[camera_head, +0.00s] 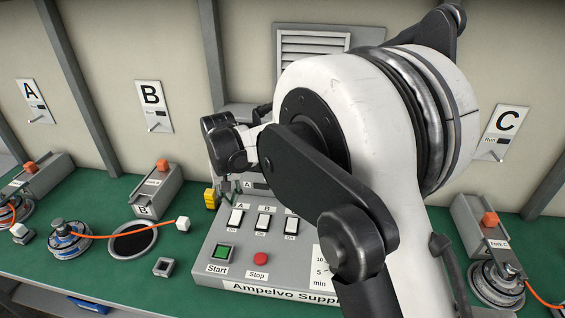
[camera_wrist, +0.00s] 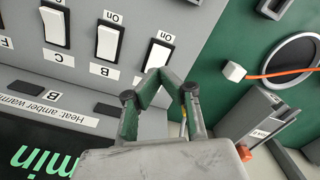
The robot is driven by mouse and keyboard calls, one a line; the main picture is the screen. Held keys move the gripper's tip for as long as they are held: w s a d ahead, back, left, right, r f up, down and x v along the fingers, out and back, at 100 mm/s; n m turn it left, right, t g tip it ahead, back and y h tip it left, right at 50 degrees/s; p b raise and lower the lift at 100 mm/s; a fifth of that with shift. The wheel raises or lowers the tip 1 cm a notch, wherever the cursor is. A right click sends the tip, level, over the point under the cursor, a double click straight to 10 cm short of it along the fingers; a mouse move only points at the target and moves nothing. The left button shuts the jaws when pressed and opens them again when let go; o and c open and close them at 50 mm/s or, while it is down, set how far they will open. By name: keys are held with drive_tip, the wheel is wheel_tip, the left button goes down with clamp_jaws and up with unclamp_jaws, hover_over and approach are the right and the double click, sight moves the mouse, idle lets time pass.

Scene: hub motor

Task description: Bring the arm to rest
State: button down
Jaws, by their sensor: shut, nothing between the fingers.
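My arm fills the middle and right of the head view, bent over the control panel (camera_head: 205,250). My gripper (camera_wrist: 161,78) shows in the wrist view with its two green-padded fingers drawn together at the tips and nothing between them. It points toward the panel's rocker switches, near switch A (camera_wrist: 158,56) and switch B (camera_wrist: 107,42). The gap to the panel is hard to judge. In the head view, the wrist end of my arm hangs over the panel's upper left part, and the fingers are too small to make out clearly.
Hub motors stand at far left (camera_head: 67,240) and right (camera_head: 497,285). Green bench shows between them.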

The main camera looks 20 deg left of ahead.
drive_tip(key=w+d+r+m+t+b, duration=0.1)
drive_tip(key=d+r, duration=0.5)
drive_tip(key=d, duration=0.5)
drive_tip(key=w+d+r+m+t+y, duration=0.15)
drive_tip(key=d+r, duration=0.35)
drive_tip(key=d, duration=0.5)
drive_tip(key=w+d+r+m+b, duration=0.1)
drive_tip(key=d+r+m, duration=0.1)
drive_tip(key=d+r, duration=0.65)
drive_tip(key=s+d+f+m+t, duration=0.1)
drive_tip(key=s+d+f, duration=0.1)
drive_tip(key=s+d, duration=0.4)
drive_tip(key=s+d+f+m+t+h+b, duration=0.1)
drive_tip(key=s+d, duration=0.5)
drive_tip(key=d, duration=0.7)
drive_tip(key=s+d+f+m+t, duration=0.2)
drive_tip(key=s+d, duration=0.4)
drive_tip(key=d, duration=0.4)
drive_tip(key=shift+f+t, duration=0.35)
drive_tip(key=shift+f, duration=0.1)
